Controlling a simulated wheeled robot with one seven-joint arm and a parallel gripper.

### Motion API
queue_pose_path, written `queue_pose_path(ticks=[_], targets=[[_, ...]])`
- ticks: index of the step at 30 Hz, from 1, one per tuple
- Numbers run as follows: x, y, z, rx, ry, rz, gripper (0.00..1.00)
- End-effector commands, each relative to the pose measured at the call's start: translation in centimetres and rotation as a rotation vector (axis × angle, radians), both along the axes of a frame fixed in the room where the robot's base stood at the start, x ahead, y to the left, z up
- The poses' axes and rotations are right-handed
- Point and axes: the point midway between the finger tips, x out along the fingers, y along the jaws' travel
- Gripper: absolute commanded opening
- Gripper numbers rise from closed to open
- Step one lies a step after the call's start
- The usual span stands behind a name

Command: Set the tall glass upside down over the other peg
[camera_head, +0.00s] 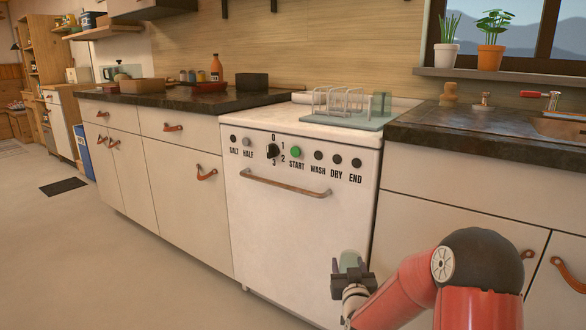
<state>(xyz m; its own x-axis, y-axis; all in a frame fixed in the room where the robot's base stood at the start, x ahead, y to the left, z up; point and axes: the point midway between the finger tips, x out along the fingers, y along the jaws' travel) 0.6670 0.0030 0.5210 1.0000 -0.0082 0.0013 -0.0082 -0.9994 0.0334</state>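My gripper (349,263) is low in front of the white dishwasher, with its fingers pointing up in the picture. A drying rack with pale wire loops (341,102) stands on a grey-green tray (345,120) on top of the dishwasher. Another greenish glass (381,103) stands at the rack's right end. The pegs are too small to make out.
The white dishwasher (300,215) has a bar handle (286,186) across its front. A dark counter with a sink (562,128) lies to the right. A dark counter with a bottle (216,68) and boxes lies left.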

Motion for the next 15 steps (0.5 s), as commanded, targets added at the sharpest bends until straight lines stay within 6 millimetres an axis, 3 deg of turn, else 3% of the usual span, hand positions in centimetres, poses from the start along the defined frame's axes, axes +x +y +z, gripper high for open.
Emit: queue_pose_path(ticks=[8, 15], targets=[[-2.4, -0.3, -1.7, 0.001, 0.001, 0.007, 0.21], [-5.1, -0.4, -5.9, 0.003, 0.007, 0.005, 0.21]])
